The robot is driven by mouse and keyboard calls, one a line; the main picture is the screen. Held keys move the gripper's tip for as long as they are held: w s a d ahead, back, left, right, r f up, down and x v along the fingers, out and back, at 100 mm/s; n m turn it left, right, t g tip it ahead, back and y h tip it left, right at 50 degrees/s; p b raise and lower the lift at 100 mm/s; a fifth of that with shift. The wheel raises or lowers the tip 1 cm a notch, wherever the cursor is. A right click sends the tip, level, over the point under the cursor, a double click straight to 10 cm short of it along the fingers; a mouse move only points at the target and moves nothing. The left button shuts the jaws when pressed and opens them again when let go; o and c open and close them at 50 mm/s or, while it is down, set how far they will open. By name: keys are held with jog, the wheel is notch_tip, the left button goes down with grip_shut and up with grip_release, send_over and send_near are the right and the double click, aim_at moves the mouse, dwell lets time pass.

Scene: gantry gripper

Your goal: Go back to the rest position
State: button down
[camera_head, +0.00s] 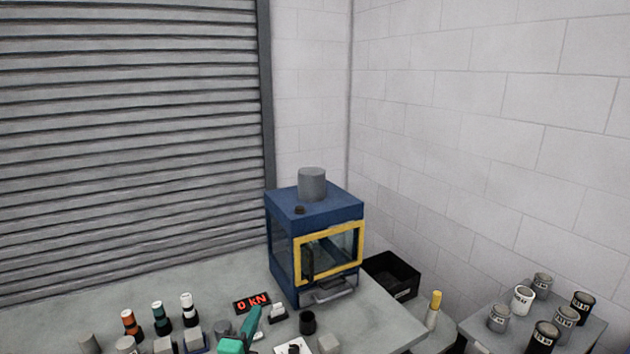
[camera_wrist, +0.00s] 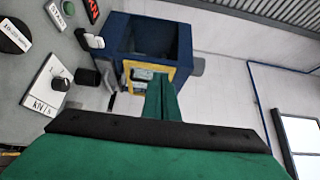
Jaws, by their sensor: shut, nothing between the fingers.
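My gripper (camera_wrist: 163,85) is green, and its two fingers are pressed together with nothing between them. In the wrist view it points toward the blue cabinet (camera_wrist: 117,40) with the yellow door frame (camera_wrist: 182,77). In the head view green parts that look like my gripper (camera_head: 252,319) show at the bottom edge, over the grey bench. The same blue cabinet (camera_head: 282,240) stands upright at the bench's right end, with a grey cylinder (camera_head: 312,184) on top and its yellow frame (camera_head: 328,232) facing front. I cannot tell the exact gap between fingertips and cabinet.
On the bench (camera_head: 215,278) are a red "0 kN" display (camera_head: 252,302), a black cup (camera_head: 307,322) and several bottles and cylinders to the left. A black bin (camera_head: 393,274) sits right of the cabinet. A side table (camera_head: 483,330) holds several cans.

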jog(key=s+d+f+n+g+y, duration=0.15)
jog(key=s+d+f+n, duration=0.35)
jog(key=s+f, duration=0.5)
jog(key=s+d+f+n+y, duration=0.25)
jog(key=s+f+n, duration=0.35)
jog(key=s+f, duration=0.4)
jog(key=s+d+r+n, duration=0.1)
jog(key=s+d+n, duration=0.1)
jog(key=s, duration=0.7)
jog(key=s+d+r+n+h, duration=0.1)
jog(key=s+d+n, duration=0.2)
jog(key=s, duration=0.7)
jog(key=s+d+n, duration=0.2)
jog(key=s+n, duration=0.1)
jog(key=s, duration=0.6)
jog(key=shift+s+d+r+g, duration=0.2)
jog(key=shift+s+r+g, duration=0.05)
jog(key=shift+r+g, duration=0.2)
